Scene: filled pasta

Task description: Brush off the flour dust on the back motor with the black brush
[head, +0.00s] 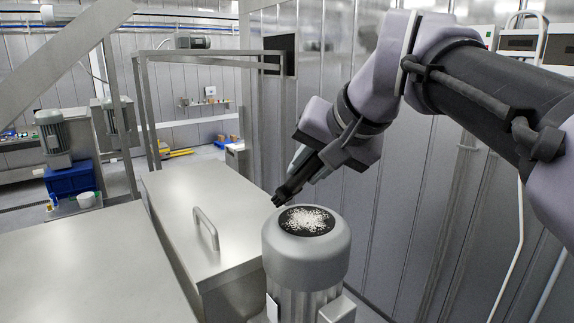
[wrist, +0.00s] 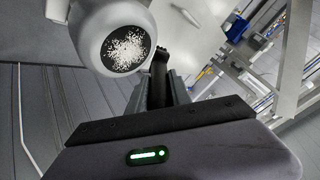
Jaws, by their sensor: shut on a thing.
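The motor (head: 306,252) is a grey upright cylinder with a ribbed lower body in the lower middle of the head view. White flour dust (head: 308,220) lies scattered over its round black top; the dust also shows in the wrist view (wrist: 127,48). My gripper (head: 300,180) is above and just behind the motor's top, tilted down to the left. It is shut on the black brush (wrist: 160,65), whose tip shows beside the motor's rim in the wrist view. I cannot tell whether the brush touches the motor.
A steel lid with a handle (head: 206,228) lies left of the motor. A steel panel wall (head: 400,200) stands close behind on the right. Another motor (head: 52,135) and a blue crate (head: 70,180) are far left. A metal frame (head: 150,110) rises behind the lid.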

